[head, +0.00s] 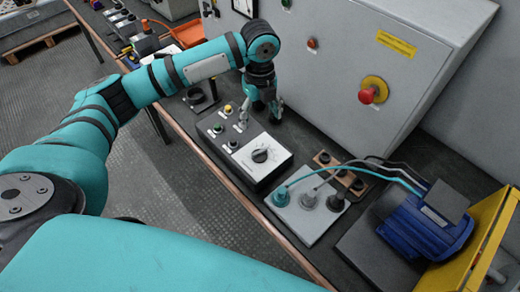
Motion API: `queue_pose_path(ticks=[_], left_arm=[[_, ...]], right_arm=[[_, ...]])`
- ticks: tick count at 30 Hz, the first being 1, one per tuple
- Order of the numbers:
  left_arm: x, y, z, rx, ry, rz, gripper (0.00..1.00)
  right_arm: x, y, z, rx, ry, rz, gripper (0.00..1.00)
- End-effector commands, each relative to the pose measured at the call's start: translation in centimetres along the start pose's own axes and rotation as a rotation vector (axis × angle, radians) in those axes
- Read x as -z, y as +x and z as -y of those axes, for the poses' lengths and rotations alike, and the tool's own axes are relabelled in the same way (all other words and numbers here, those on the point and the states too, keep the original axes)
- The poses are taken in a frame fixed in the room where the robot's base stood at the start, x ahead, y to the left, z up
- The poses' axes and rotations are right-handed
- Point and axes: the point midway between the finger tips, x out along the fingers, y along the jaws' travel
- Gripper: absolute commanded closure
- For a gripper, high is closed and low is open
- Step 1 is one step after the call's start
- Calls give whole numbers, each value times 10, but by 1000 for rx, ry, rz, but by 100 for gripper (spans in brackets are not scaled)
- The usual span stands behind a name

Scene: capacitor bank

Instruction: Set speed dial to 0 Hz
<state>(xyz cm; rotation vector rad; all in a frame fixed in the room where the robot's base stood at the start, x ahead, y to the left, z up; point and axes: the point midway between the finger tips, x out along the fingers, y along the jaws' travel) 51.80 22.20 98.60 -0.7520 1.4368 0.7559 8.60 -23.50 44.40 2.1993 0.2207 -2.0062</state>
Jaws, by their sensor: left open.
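The speed dial (261,155) is a black round knob on a white scale plate at the near right end of a dark control box (216,141). A pale pointer mark shows on it, but the scale figures are too small to read. My left gripper (260,114) is open and empty, fingers pointing down, above the far side of the box. It is apart from the dial, up and slightly left of it in the picture. My right gripper is not in view.
Small buttons and a toggle switch (241,125) sit on the box beside the dial. A grey cabinet (340,85) with a red emergency stop (367,95) stands behind. A plate with cable sockets (305,208) and a blue motor (425,222) are to the right.

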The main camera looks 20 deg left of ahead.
Motion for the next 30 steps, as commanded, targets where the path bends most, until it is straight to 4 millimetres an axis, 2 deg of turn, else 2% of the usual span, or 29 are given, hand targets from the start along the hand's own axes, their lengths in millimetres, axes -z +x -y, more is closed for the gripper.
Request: queue_pose_path(ticks=[18,24,30], left_arm=[[2,127,0,-2,-3,-2,25],[1,155,0,1,-3,-1,25],[1,165,0,2,-1,-1,25]], right_arm=[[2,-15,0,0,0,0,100],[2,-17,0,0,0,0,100],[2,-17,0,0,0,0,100]])
